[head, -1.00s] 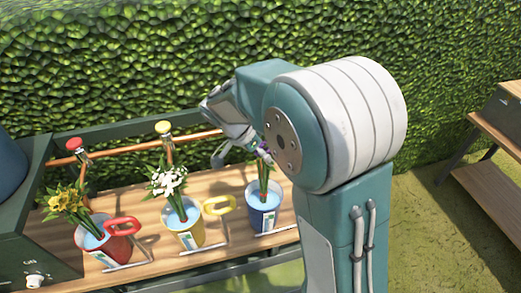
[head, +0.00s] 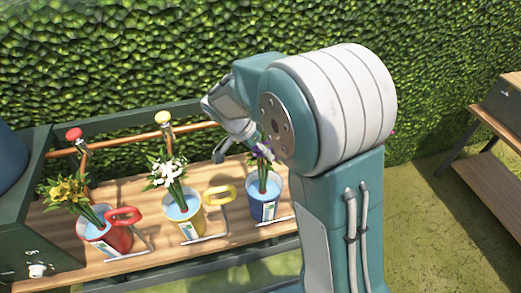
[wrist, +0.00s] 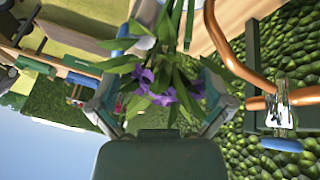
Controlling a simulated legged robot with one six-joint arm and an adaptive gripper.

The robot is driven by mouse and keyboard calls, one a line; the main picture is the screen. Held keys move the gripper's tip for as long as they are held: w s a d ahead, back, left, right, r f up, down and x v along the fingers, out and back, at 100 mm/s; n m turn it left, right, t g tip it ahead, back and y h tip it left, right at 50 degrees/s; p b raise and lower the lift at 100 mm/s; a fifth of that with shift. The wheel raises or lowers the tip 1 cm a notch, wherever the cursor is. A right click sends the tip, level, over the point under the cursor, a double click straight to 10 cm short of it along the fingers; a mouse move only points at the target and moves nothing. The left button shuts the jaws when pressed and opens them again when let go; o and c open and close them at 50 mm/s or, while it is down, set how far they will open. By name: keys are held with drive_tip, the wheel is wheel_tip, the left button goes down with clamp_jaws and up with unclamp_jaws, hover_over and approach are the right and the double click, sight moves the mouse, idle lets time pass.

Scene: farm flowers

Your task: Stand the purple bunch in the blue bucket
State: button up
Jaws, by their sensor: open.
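The purple bunch (head: 263,154) stands upright in the blue bucket (head: 265,209), its stems inside the rim and its blooms above it. The bucket sits at the right of the wooden bench, partly beside my arm. My gripper (head: 233,145) is open near the blooms. In the wrist view the purple blooms and leaves (wrist: 160,88) lie between the spread fingers of my gripper (wrist: 165,72). I cannot tell whether a finger touches the leaves.
A yellow bucket (head: 184,217) with white flowers and a red bucket (head: 107,238) with yellow flowers stand to the left on the bench (head: 150,243). A copper pipe (head: 128,142) with taps runs behind them. A hedge (head: 150,60) closes the back.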

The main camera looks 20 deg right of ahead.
drive_tip(key=v, duration=1.2)
idle(0.6)
drive_tip(key=s+d+r+n+t+y, duration=0.1)
drive_tip(key=s+d+n+t+y, duration=0.1)
drive_tip(key=s+n, duration=0.4)
drive_tip(key=s+d+r+n+t+y, duration=0.2)
drive_tip(key=s+n, duration=0.5)
drive_tip(key=s, duration=0.8)
drive_tip(key=shift+d+t+y, duration=0.7)
drive_tip(key=shift+d+t, duration=0.4)
drive_tip(key=shift+d, duration=0.1)
drive_tip(key=shift+s, duration=0.1)
